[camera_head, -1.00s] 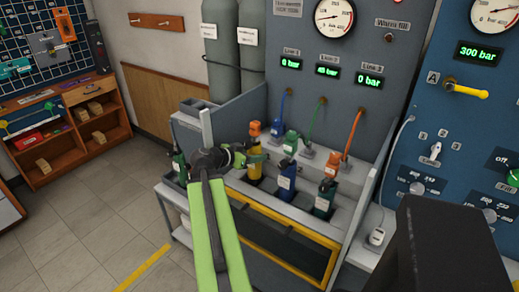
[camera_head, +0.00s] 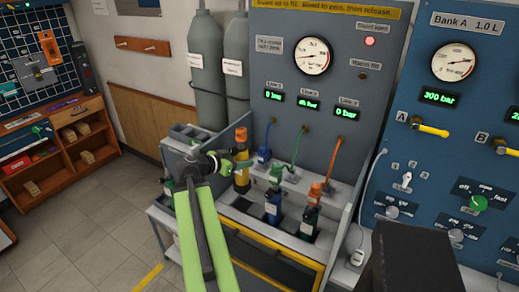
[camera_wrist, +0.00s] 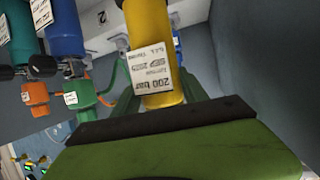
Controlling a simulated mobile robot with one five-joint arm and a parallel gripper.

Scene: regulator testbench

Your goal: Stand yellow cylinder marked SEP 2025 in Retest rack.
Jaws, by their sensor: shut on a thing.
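The yellow cylinder (camera_head: 241,178) has an orange top and stands upright in my gripper (camera_head: 236,164), over the left part of the filling bench. In the wrist view the yellow cylinder (camera_wrist: 150,45) is close between the green jaws, my gripper (camera_wrist: 158,100) being shut on it. The cylinder's lower end is hidden in the wrist view. I cannot identify the Retest rack in these views.
A blue cylinder (camera_head: 272,207) and a dark green cylinder (camera_head: 309,218) stand right of it on the bench, under hoses. A grey side panel (camera_head: 345,228) bounds the bench. Tall grey cylinders (camera_head: 206,72) stand behind. Open floor (camera_head: 110,200) lies left.

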